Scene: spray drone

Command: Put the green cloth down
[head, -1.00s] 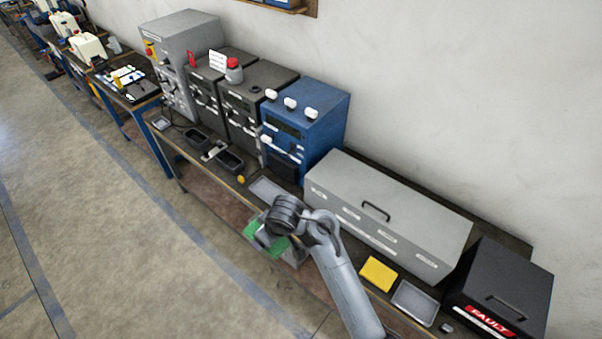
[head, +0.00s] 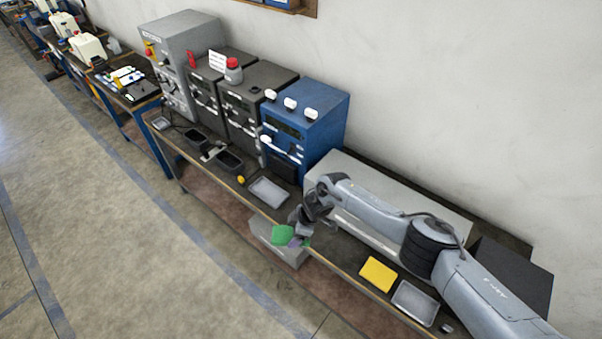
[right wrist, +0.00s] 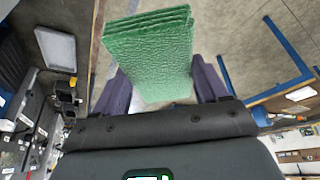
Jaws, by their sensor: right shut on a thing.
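The green cloth (head: 283,235) is a folded, textured pad. It also shows in the right wrist view (right wrist: 148,55), between the two purple-grey fingers. My right gripper (head: 299,238) is shut on the cloth and holds it at the front edge of the bench, above a grey box (head: 277,245) that stands lower down. In the right wrist view my right gripper (right wrist: 165,88) has floor beyond the cloth. My left gripper is not in view.
The bench carries a yellow cloth (head: 378,274), a grey tray (head: 415,303) and another shallow tray (head: 268,191). A long grey case (head: 400,200) and a blue cabinet (head: 306,125) stand at the back. Open floor (head: 120,240) lies left of the bench.

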